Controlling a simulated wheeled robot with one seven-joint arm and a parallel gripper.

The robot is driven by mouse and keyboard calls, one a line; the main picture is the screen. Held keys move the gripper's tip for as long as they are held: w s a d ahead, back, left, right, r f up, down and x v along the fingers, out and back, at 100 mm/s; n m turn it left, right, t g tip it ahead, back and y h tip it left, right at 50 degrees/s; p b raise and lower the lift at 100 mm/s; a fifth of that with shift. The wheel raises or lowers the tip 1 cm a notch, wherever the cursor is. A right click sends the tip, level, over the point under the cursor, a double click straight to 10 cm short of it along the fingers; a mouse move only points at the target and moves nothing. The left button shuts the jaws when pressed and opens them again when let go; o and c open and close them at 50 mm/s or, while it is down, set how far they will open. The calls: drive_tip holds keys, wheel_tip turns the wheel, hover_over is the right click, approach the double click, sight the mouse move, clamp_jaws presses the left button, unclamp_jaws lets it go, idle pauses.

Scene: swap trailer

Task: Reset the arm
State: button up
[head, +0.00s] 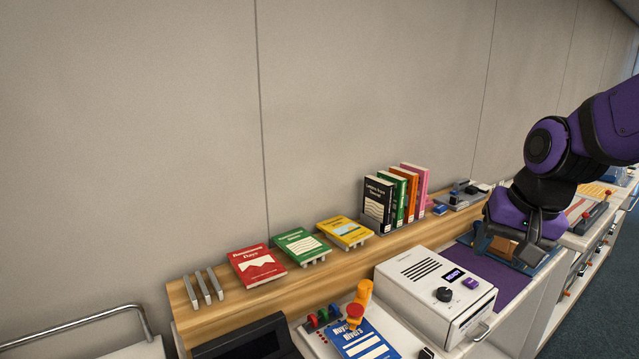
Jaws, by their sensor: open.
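My purple and black arm reaches in from the right side of the head view. My gripper (514,248) points down over the right part of the counter, above a purple mat and a blue tray-like piece. It is open. A small brown item (502,247) shows right by the fingers, and I cannot tell whether they touch it. Nothing is clearly held. The arm and hand hide part of the counter behind them.
A wooden shelf (225,312) along the wall bears a red book (256,267), a green book (301,245), a yellow book (344,232) and several upright books (378,205). A white box with a knob (425,296) stands left of my gripper. A blue book (364,343) lies in front. Space above the counter's left is clear.

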drive_tip(key=s+d+r+n+t+h, duration=0.1)
drive_tip(key=s+r+n, duration=0.3)
drive_tip(key=s, duration=0.9)
wheel_tip(320, 180, up, 3)
drive_tip(key=shift+s+d+r+t, duration=0.15)
drive_tip(key=shift+s+d+t, duration=0.1)
drive_tip(key=shift+d+t, duration=0.25)
idle(2.7)
